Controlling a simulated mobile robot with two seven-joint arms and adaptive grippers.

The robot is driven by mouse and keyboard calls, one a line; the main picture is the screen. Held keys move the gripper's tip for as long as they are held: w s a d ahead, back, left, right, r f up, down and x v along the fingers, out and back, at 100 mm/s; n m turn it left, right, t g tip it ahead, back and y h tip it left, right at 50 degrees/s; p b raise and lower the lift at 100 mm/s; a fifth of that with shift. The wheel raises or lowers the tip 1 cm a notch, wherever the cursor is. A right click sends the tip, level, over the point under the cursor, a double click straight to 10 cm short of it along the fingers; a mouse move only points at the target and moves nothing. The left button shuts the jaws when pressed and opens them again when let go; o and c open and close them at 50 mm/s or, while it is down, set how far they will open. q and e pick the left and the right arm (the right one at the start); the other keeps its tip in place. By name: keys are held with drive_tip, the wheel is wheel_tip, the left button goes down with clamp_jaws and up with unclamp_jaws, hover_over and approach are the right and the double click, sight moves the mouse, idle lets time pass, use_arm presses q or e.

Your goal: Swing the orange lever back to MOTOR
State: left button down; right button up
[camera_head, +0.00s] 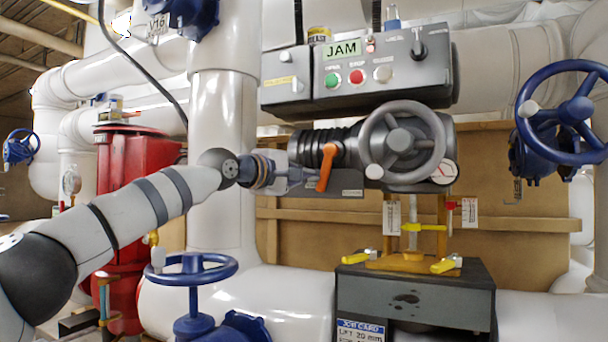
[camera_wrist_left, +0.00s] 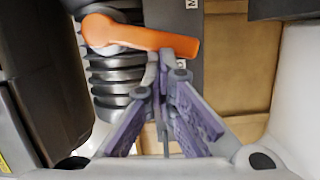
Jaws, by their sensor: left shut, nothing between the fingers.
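The orange lever (camera_head: 327,167) is on the dark ribbed body of the valve actuator (camera_head: 345,145), left of its grey handwheel (camera_head: 402,140). In the head view it hangs down from its pivot, tilted slightly to the left at its lower end. My left gripper (camera_head: 304,176) is just left of the lever's lower end. In the left wrist view the lever (camera_wrist_left: 150,37) runs across the top, and the shut, empty fingertips (camera_wrist_left: 160,62) are right by its edge; I cannot tell whether they touch. The label plate beneath is only partly visible. My right gripper is not in view.
A control box (camera_head: 355,75) with buttons and a JAM display sits above the actuator. A blue handwheel (camera_head: 192,268) stands low in front, another (camera_head: 562,112) at right. A dark stand (camera_head: 415,300) with yellow clamps is below. A white vertical pipe (camera_head: 222,130) is behind my left arm.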

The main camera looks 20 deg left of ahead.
use_arm(q)
drive_tip(key=shift+w+d+f, duration=0.1)
drive_tip(key=shift+d+f, duration=0.3)
drive_tip(key=shift+f, duration=0.1)
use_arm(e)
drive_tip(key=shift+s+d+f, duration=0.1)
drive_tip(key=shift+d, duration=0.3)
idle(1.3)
use_arm(q)
drive_tip(key=shift+r, duration=0.1)
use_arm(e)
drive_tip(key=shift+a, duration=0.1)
